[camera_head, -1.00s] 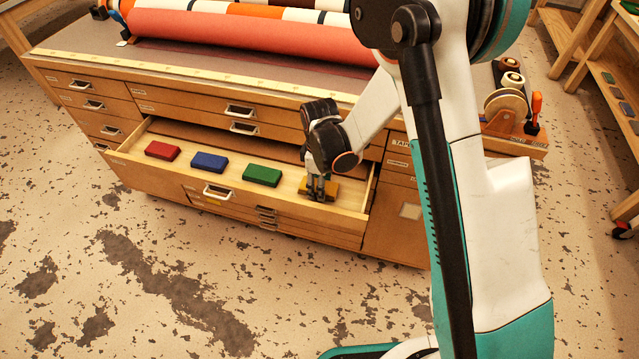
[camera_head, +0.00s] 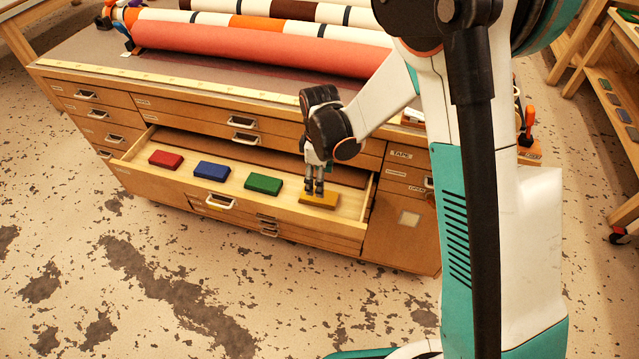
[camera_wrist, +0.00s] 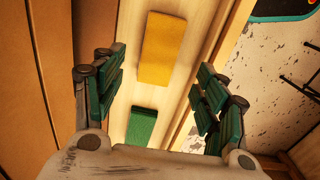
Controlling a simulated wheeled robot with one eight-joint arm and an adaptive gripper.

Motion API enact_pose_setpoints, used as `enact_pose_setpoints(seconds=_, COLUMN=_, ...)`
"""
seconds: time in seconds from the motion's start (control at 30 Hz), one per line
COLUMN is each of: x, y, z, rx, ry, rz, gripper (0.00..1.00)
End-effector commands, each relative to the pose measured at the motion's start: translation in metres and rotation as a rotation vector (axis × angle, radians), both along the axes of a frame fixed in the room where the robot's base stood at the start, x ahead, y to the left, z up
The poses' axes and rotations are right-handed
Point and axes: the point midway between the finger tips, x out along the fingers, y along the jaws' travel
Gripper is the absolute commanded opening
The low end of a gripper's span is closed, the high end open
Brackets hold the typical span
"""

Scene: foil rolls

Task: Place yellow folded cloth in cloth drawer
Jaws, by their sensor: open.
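The yellow folded cloth (camera_head: 319,200) lies flat in the open drawer (camera_head: 225,194), at its right end. In the wrist view the yellow cloth (camera_wrist: 162,48) lies past the fingertips, with nothing touching it. My gripper (camera_head: 314,190) hangs just above the cloth, pointing down. In the wrist view my gripper (camera_wrist: 160,90) has its fingers spread wide and holds nothing. A green folded cloth (camera_head: 263,184) lies to the left of the yellow one and also shows in the wrist view (camera_wrist: 141,126).
A blue cloth (camera_head: 211,170) and a red cloth (camera_head: 166,159) lie further left in the drawer. The wooden cabinet (camera_head: 400,220) surrounds the drawer. Striped and coral rolls (camera_head: 260,45) lie on its top. A shelf (camera_head: 600,90) stands at the right.

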Motion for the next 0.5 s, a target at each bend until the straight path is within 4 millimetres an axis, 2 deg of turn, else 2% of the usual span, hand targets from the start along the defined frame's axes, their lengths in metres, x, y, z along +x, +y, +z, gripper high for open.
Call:
enact_pose_setpoints(seconds=0.03, x=0.000, y=0.000, z=0.013, rx=0.000, ry=0.000, rz=0.000, gripper=0.66)
enact_pose_setpoints(seconds=0.2, x=0.000, y=0.000, z=0.037, rx=0.000, ry=0.000, rz=0.000, gripper=0.66)
enact_pose_setpoints(seconds=0.5, x=0.000, y=0.000, z=0.049, rx=0.000, ry=0.000, rz=-0.001, gripper=0.66)
